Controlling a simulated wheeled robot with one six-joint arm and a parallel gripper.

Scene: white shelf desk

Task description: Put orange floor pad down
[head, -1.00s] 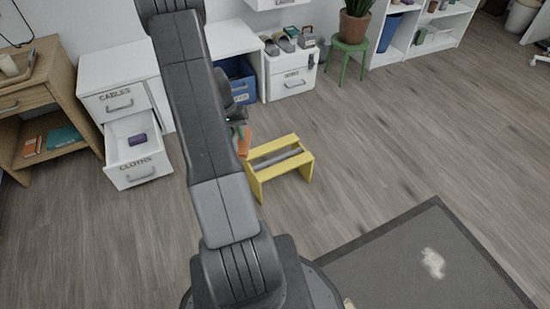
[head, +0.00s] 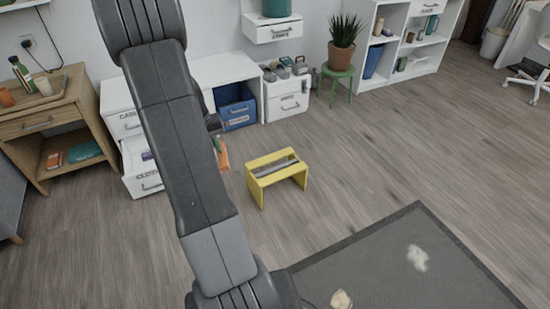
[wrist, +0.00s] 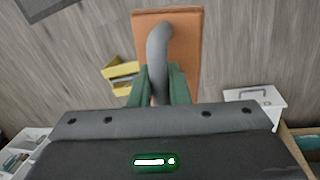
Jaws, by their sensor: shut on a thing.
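The orange floor pad (wrist: 184,55) shows in the wrist view as a flat orange rectangle with a grey curved handle (wrist: 157,62). My gripper (wrist: 162,88) has its green fingers shut around that handle, and the pad is held up over the wooden floor. In the head view only a small orange part of the pad (head: 223,155) shows beside my arm. My arm hides the rest of it and most of the gripper there.
A yellow step stool (head: 277,171) stands on the floor right of the pad. A grey mat (head: 390,275) with pale patches lies at front right. White drawers with an open cloths drawer (head: 142,178) and a blue bin (head: 236,107) line the wall.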

